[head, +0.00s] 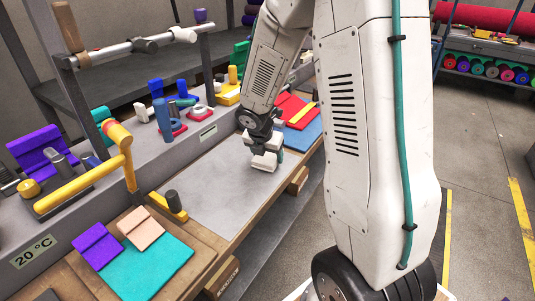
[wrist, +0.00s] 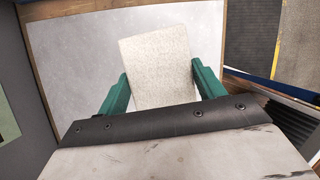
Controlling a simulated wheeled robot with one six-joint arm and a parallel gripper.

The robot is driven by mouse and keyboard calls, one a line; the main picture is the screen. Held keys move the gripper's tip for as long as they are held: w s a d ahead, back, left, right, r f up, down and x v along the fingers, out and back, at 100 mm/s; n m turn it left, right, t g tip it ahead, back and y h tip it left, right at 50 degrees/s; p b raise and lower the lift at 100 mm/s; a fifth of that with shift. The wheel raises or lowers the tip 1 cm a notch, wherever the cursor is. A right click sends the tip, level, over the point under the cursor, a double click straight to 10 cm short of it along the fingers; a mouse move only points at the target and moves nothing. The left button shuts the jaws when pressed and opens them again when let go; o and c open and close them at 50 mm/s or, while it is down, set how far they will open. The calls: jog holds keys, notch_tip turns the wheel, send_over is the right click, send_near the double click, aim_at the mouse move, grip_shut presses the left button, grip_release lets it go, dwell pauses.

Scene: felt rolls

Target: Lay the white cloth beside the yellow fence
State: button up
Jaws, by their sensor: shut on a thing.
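The white cloth is a small pale folded piece (head: 265,163). It also shows in the wrist view (wrist: 158,68), between the two green fingers. My gripper (head: 270,155) is shut on it, over the grey plate (head: 215,190) near its far right end. I cannot tell whether the cloth touches the plate. A long yellow bar (head: 85,188) stands at the left of the bench, and a low yellow piece (head: 167,207) with a dark cylinder lies at the plate's near left edge. I cannot tell which is the yellow fence. Neither shows in the wrist view.
A teal cloth (head: 150,265) with purple (head: 97,246) and peach (head: 140,228) pieces lies at the near end. Red (head: 292,108) and blue (head: 302,134) cloths lie beyond the gripper. Several coloured blocks line the back ledge. The plate's middle is clear.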

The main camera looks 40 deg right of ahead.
aim_at(265, 160)
jog(key=shift+f, duration=0.4)
jog(key=o, duration=1.2)
jog(key=shift+c, duration=0.2)
jog(key=v, duration=0.8)
jog(key=shift+d+r, duration=0.25)
jog(key=shift+r, duration=0.1)
jog(key=s+a+r+m+y, duration=0.1)
jog(key=s+a+r+m, duration=0.3)
jog(key=s+m, duration=0.4)
jog(key=s+a+r+m+y, duration=0.1)
jog(key=s+a+r+m, duration=0.3)
jog(key=s+m, duration=0.4)
jog(key=s+a+r+m+g+y, duration=0.1)
jog(key=s+a+r+m, duration=0.4)
jog(key=s, duration=0.4)
jog(key=a+m, duration=0.1)
jog(key=m, duration=0.1)
jog(key=shift+s+a+m+y, duration=0.2)
jog(key=shift+s+m+y, duration=0.1)
jog(key=shift+m+y, duration=0.1)
